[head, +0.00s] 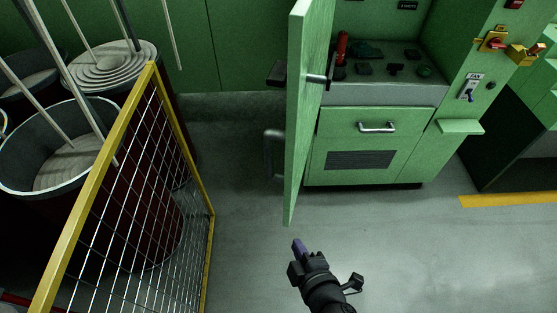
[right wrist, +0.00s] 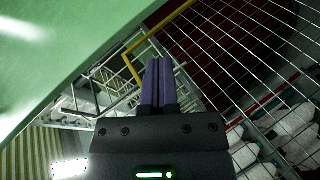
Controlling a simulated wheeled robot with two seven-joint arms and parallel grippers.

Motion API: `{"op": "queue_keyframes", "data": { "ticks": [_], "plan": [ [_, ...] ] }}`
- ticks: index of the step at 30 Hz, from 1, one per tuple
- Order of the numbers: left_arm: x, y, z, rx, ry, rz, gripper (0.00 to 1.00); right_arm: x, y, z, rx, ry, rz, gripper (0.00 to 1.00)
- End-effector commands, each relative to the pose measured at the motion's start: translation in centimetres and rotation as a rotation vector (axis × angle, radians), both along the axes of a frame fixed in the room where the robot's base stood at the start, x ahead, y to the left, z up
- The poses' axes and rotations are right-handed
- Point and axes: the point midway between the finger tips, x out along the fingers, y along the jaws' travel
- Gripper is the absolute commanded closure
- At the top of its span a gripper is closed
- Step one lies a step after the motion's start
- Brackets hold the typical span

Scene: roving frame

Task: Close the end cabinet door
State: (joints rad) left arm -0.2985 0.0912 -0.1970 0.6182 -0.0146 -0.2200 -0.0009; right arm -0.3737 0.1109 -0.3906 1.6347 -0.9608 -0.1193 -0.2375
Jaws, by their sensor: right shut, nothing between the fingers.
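The green end cabinet door (head: 304,110) stands open, seen nearly edge-on in the head view. It carries a dark handle on its left side and a latch through its upper part. In the right wrist view the door (right wrist: 60,50) fills the upper left as a large green panel. My right gripper (head: 299,246) is just below the door's lower end in the head view, shut and empty. Its purple fingers (right wrist: 158,88) are together in the right wrist view, to the right of the panel. I cannot tell whether they touch it. My left gripper is not in view.
A yellow-framed mesh barrier (head: 211,215) stands at left, with dark drums (head: 75,170) behind it. The green cabinet (head: 365,150) with a drawer handle and tools on top is right of the door. Grey floor (head: 400,250) is clear at lower right.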

Motion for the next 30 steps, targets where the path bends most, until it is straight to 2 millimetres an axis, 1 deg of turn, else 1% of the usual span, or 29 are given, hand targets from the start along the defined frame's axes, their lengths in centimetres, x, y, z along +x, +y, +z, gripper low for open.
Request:
{"op": "queue_keyframes", "data": {
  "ticks": [1,2,3,6,7,9,11,14,19,24,26,27,30],
  "plan": [
    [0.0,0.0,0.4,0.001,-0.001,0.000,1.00,0.8,0.9,3.1,-0.030,-0.095,0.040,1.00],
    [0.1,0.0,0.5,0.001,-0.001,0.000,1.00,1.2,1.4,5.0,-0.056,-0.159,0.064,1.00],
    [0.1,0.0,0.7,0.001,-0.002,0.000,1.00,1.5,2.0,7.6,-0.089,-0.242,0.091,1.00],
    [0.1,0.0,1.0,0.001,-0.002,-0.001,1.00,1.9,3.1,13.2,-0.167,-0.426,0.137,1.00],
    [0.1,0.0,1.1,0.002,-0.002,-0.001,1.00,1.9,3.3,14.3,-0.184,-0.464,0.144,1.00],
    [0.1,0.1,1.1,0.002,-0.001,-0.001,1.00,2.0,3.5,15.9,-0.212,-0.518,0.153,1.00],
    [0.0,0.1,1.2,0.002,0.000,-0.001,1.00,2.3,3.7,16.4,-0.220,-0.534,0.155,1.00],
    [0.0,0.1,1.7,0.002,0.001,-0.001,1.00,3.6,4.2,16.5,-0.221,-0.536,0.154,1.00],
    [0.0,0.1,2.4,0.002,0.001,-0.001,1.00,7.0,5.6,16.5,-0.219,-0.534,0.154,1.00],
    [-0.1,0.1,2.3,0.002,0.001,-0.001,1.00,10.4,7.0,16.2,-0.219,-0.532,0.153,1.00],
    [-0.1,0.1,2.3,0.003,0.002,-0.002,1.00,11.5,7.5,16.2,-0.218,-0.531,0.154,1.00],
    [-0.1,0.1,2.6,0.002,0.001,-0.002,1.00,11.0,6.4,16.2,-0.221,-0.528,0.152,1.00],
    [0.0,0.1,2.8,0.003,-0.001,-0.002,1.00,10.5,4.9,16.2,-0.221,-0.528,0.152,1.00]
  ]
}}
